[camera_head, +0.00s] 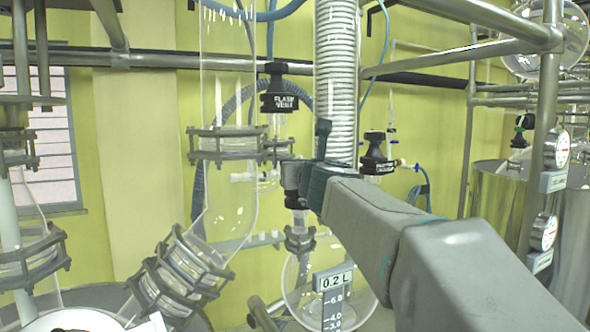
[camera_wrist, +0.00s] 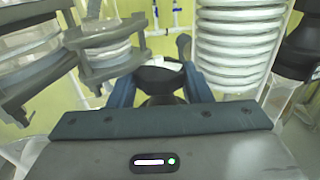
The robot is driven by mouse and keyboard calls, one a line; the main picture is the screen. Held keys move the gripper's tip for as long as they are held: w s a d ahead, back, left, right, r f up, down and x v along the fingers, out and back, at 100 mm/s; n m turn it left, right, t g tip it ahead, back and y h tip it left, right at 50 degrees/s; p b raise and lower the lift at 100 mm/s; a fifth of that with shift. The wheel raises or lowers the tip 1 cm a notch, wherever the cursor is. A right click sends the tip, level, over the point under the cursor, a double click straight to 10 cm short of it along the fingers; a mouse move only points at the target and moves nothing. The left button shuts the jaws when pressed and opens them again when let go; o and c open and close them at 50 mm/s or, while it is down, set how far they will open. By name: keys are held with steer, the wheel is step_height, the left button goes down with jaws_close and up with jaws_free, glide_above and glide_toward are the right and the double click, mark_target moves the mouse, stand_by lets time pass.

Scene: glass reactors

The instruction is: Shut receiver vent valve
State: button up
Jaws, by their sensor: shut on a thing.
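My gripper (camera_head: 303,180) is in the middle of the head view, just above the glass receiver flask (camera_head: 300,285) with its 0.2 L display (camera_head: 333,283). In the wrist view my gripper's two blue-grey fingers (camera_wrist: 160,92) are closed around a black valve knob (camera_wrist: 158,76). A white label shows in part on the knob's top, but I cannot read it. From its place above the receiver, the held knob appears to be the receiver vent valve. My gripper and arm hide most of it in the head view. I cannot tell how far it is turned.
A black knob labelled FLASH VENT (camera_head: 279,96) stands above and left of my gripper. Another black valve (camera_head: 377,152) is to the right. A coiled glass condenser (camera_head: 337,75) rises close behind my gripper. Clamped glass joints (camera_head: 225,145) are close on the left.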

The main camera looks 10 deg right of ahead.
steer(key=shift+a+h, duration=0.15)
steer(key=shift+h, duration=0.15)
steer(key=shift+a+m+h+b, duration=0.1)
steer(key=shift+m+h+b, duration=0.5)
steer(key=shift+m+h, duration=0.8)
steer(key=shift+g+h, duration=0.3)
steer(key=shift+h, duration=0.2)
steer(key=shift+w+a+m+g+h+b, duration=0.15)
steer(key=shift+m+g+h+b, duration=0.5)
steer(key=shift+m+h, duration=0.95)
steer(key=shift+r+h, duration=0.1)
steer(key=shift+h, duration=0.5)
steer(key=o, duration=0.7)
steer(key=b+v, duration=0.3)
steer(key=v, duration=1.1)
steer(key=shift+r, duration=0.15)
